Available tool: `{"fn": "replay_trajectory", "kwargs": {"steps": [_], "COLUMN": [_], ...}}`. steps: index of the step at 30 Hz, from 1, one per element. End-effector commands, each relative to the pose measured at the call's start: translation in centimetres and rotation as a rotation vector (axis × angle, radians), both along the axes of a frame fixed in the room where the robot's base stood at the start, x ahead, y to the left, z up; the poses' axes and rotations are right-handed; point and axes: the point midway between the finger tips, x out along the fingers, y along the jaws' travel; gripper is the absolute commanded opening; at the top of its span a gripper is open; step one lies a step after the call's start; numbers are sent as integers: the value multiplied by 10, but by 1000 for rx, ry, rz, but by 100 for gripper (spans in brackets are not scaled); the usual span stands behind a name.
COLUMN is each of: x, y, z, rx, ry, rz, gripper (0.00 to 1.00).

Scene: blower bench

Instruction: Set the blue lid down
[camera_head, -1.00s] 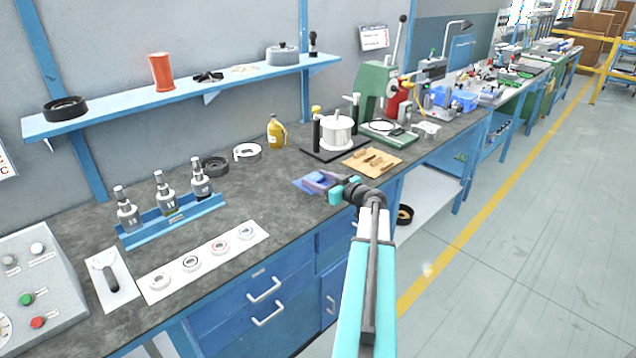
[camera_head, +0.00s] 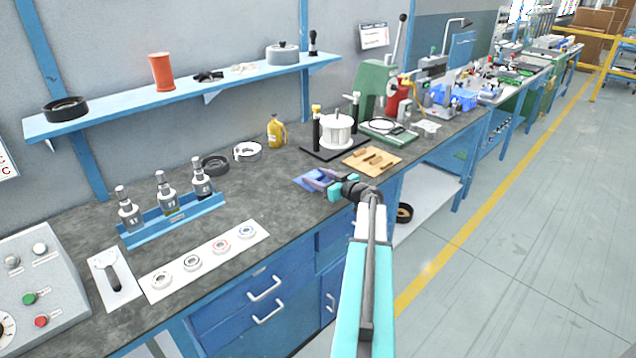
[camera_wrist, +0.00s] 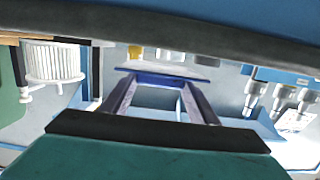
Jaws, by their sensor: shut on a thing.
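My gripper (camera_head: 328,184) is over the bench's front edge, near the middle of the bench. Its two dark purple fingers (camera_wrist: 158,100) are shut on the blue lid (camera_wrist: 165,77), which shows as a thin dark blue plate across the fingertips in the wrist view. In the head view a blue flat patch (camera_head: 308,181) shows at the fingertips. I cannot clearly separate the lid from any blue surface under it, nor tell whether it touches the bench.
A wooden board (camera_head: 372,161) lies to the right of the gripper. A white ribbed rotor (camera_head: 336,133) stands on a dark base behind. Grey bench top (camera_head: 262,190) is clear between.

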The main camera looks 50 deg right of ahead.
Motion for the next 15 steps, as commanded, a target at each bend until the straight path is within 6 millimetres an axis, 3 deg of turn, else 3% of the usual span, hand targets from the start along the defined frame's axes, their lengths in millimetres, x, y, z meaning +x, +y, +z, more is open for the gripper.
{"fn": "replay_trajectory", "kwargs": {"steps": [7, 15], "x": [0, 0], "y": [0, 0], "z": [-20, -23], "rx": [1, 0], "ry": [0, 0], "rz": [0, 0], "gripper": [27, 27]}}
